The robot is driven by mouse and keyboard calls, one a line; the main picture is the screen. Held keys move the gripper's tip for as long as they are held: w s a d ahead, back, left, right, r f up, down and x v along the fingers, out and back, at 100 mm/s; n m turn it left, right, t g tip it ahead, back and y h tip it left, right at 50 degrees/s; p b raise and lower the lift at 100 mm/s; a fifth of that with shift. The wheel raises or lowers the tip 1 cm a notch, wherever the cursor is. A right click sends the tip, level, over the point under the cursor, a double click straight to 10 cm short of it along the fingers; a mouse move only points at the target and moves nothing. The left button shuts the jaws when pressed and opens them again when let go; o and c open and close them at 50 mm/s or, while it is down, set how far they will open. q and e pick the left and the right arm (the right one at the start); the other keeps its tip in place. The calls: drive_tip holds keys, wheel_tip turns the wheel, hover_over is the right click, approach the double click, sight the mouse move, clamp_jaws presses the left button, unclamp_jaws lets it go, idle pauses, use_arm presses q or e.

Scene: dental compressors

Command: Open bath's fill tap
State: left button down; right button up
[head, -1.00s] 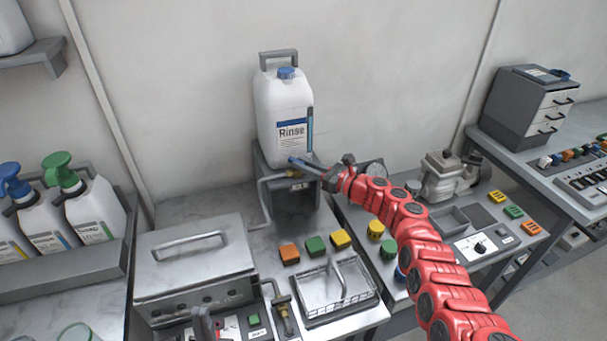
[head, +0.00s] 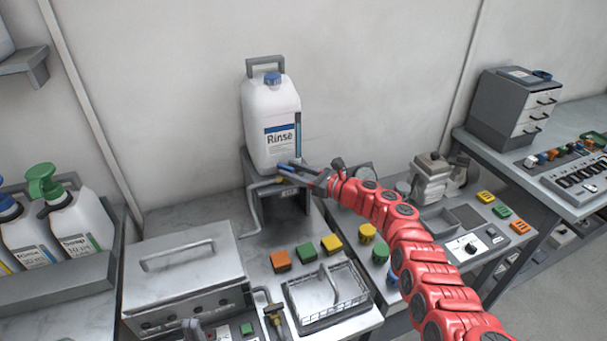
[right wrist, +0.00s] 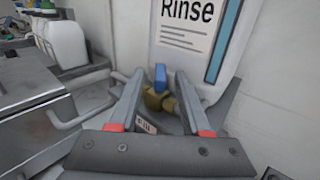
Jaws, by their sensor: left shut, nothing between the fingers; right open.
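The steel bath (head: 185,262) stands at the lower left with its lid on. A grey pipe runs from it toward a tap with a blue handle and brass body, which I take as the fill tap, below the white Rinse container (head: 270,115). In the right wrist view the blue handle (right wrist: 160,77) stands upright between my open fingers, with a visible gap on each side. My right gripper (head: 290,172) reaches in from the right and hides part of the tap in the head view.
A wire basket (head: 325,297) and orange, green and yellow blocks (head: 307,252) lie right of the bath. A brass valve (head: 273,315) is on the bath's right side. The wall is close behind the container.

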drive_tip(key=p+v, duration=0.2)
drive_tip(key=v, duration=1.5)
drive_tip(key=shift+s, duration=0.2)
drive_tip(key=shift+d, duration=0.15)
